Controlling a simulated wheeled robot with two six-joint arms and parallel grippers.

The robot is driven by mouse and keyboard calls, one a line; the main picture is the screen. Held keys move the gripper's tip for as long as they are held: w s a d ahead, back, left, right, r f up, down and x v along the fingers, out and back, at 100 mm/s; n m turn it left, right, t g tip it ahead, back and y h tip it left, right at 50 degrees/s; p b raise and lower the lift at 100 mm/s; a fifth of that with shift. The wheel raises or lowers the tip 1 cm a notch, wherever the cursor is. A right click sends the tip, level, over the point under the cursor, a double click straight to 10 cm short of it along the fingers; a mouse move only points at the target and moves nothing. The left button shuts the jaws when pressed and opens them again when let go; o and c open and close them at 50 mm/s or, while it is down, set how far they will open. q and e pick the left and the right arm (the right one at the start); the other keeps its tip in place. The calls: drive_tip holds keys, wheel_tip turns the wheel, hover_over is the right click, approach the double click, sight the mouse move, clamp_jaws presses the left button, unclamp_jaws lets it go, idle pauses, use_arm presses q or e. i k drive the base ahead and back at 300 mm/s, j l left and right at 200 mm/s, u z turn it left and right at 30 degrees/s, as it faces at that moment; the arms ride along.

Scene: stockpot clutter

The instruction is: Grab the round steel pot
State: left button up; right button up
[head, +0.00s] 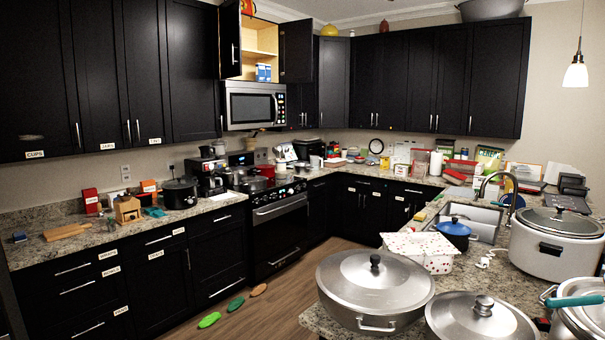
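A wide round steel pot (345,305) with a domed lid, black knob and side handle stands on the near counter, low and right of centre. A second round steel lid (450,318) with a grey knob is beside it, cut off by the bottom edge. A third steel pot (565,328) with a teal handle is cut off at the lower right corner. I cannot tell which one the task means. Neither of my grippers is in view.
A large white cooker (545,250) with a glass lid stands behind the steel pots. A white patterned box (420,250), a blue pot (453,232) and a sink (480,220) are farther back. Green and orange items (235,305) lie on the otherwise clear wooden floor.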

sight(300, 169)
drive_tip(key=i+j+u, duration=0.35)
drive_tip(key=i+u, duration=0.3)
drive_tip(key=i+j+u, duration=0.2)
drive_tip(key=i+u, duration=0.6)
drive_tip(key=i, duration=0.15)
drive_tip(key=i+z, duration=0.4)
drive_tip(key=i, duration=0.25)
drive_tip(key=i+j+z, duration=0.2)
drive_tip(key=i+z, duration=0.25)
drive_tip(key=i, duration=0.25)
drive_tip(key=i+l+z, duration=0.2)
drive_tip(key=i+z, duration=0.2)
drive_tip(key=i+l+z, duration=0.1)
drive_tip(key=i+z, duration=0.25)
drive_tip(key=i, duration=0.15)
drive_tip(key=i+z, duration=0.4)
drive_tip(key=i+j+z, duration=0.4)
drive_tip(key=i+z, duration=0.25)
drive_tip(key=i, duration=1.65)
drive_tip(key=i+j+u, duration=0.1)
drive_tip(key=i, duration=0.9)
drive_tip(key=i+j+u, duration=0.5)
drive_tip(key=i+j, duration=0.15)
